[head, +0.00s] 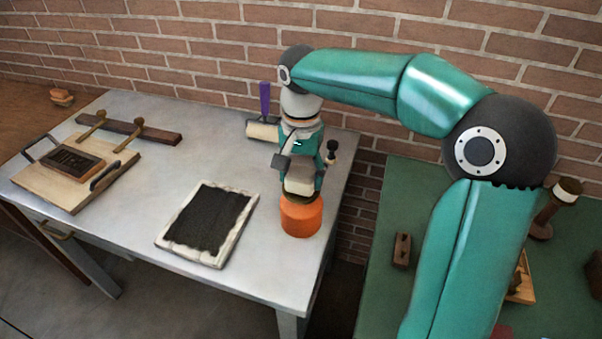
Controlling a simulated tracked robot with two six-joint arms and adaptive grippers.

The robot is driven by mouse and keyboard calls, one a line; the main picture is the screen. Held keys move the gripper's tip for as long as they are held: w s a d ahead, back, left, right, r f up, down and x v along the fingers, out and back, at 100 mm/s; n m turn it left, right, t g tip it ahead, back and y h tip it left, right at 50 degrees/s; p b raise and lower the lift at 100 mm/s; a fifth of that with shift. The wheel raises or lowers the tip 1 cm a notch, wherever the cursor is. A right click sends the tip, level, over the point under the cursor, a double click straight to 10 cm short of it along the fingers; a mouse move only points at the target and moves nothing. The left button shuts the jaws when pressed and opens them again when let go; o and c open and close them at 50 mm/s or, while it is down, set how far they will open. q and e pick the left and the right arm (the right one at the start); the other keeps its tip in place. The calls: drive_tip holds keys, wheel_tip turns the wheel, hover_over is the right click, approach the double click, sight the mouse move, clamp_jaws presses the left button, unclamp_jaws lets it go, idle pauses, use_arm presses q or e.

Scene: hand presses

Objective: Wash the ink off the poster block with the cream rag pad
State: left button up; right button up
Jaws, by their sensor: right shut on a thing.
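My right gripper (300,165) is over the right part of the metal table, shut on a cream pad (301,186) that looks like the rag pad. The pad is just above the orange pot (301,217), at its top; I cannot tell whether they touch. A block with a dark, inked-looking face (74,160), likely the poster block, lies on a pale wooden board with dark handles (50,188) at the left of the table. My left gripper is not in view.
A pale slab with a black ink patch (210,222) lies mid-table. A purple-handled roller (262,130) lies behind it. A dark wooden bar with two knobbed pegs (155,134) lies at the back left. A green surface (385,215) with wooden items is at right.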

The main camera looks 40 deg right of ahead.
sight(301, 173)
drive_tip(key=shift+r+p, duration=3.1)
drive_tip(key=shift+r, duration=0.4)
drive_tip(key=shift+f, duration=0.1)
